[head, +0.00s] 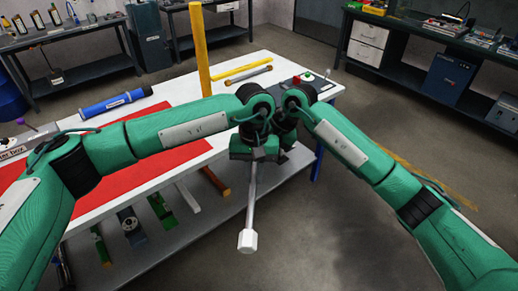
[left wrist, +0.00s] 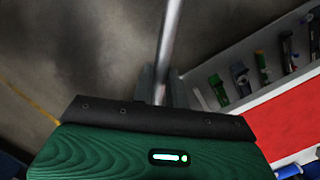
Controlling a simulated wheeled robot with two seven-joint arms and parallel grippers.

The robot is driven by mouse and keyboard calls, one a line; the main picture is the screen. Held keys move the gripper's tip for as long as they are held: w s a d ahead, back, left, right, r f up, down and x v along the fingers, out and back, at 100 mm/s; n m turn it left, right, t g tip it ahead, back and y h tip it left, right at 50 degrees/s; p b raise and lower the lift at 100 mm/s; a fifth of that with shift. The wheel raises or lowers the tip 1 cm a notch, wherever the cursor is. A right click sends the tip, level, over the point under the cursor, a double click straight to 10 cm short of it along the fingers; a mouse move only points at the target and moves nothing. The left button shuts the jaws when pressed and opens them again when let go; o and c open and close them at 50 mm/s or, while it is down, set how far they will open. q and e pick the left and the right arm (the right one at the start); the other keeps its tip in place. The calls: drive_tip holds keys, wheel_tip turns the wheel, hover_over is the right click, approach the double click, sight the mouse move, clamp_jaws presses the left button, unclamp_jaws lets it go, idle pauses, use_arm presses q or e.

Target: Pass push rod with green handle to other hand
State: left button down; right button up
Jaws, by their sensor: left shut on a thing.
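A push rod (head: 252,197) with a silver shaft and a white faceted end (head: 248,241) hangs down, slightly tilted, in front of the table edge in the head view. My left gripper (head: 254,154) is shut on the rod's upper part. The shaft also runs up and away from the left gripper (left wrist: 160,88) in the left wrist view. No green handle can be made out; the rod's upper end is hidden by the grippers and arms. My right gripper (head: 283,141) is close beside the left one, at its right. Its fingers are hidden, so its opening does not show.
The white table (head: 270,98) carries a red mat (head: 185,120), a blue tube (head: 115,103), an upright yellow post (head: 199,50) and two rods lying at the back. A lower shelf (head: 180,238) holds several parts. Bare floor lies right of the table.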

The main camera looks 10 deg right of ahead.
drive_tip(key=shift+a+r, duration=0.1)
drive_tip(key=c, duration=0.3)
use_arm(q)
drive_tip(key=c, duration=1.3)
unclamp_jaws()
use_arm(e)
clamp_jaws()
use_arm(q)
drive_tip(key=shift+r, duration=0.1)
